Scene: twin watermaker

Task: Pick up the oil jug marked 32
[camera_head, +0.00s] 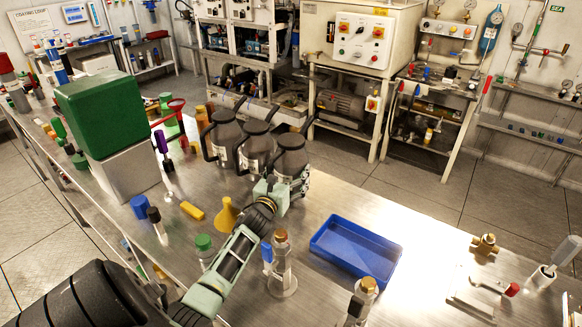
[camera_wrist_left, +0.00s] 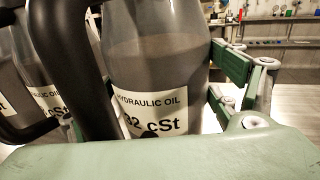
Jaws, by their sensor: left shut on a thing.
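Three grey, dark-capped oil jugs with black handles stand in a row on the steel bench. The jug marked 32 (camera_head: 291,160) is the right-most and nearest. In the left wrist view this jug (camera_wrist_left: 155,60) fills the middle, its white label reading "HYDRAULIC OIL" and "2 cSt", the first digit partly hidden. My left gripper (camera_head: 285,187) is shut on its lower body from the near side. The jug looks upright. I cannot tell whether its base touches the bench. My right gripper is not in view.
The neighbouring jugs (camera_head: 257,146) and (camera_head: 223,138) stand close on the left. A yellow funnel (camera_head: 227,216) and glass cylinders are near my left arm. A green-topped box (camera_head: 104,113) stands left.

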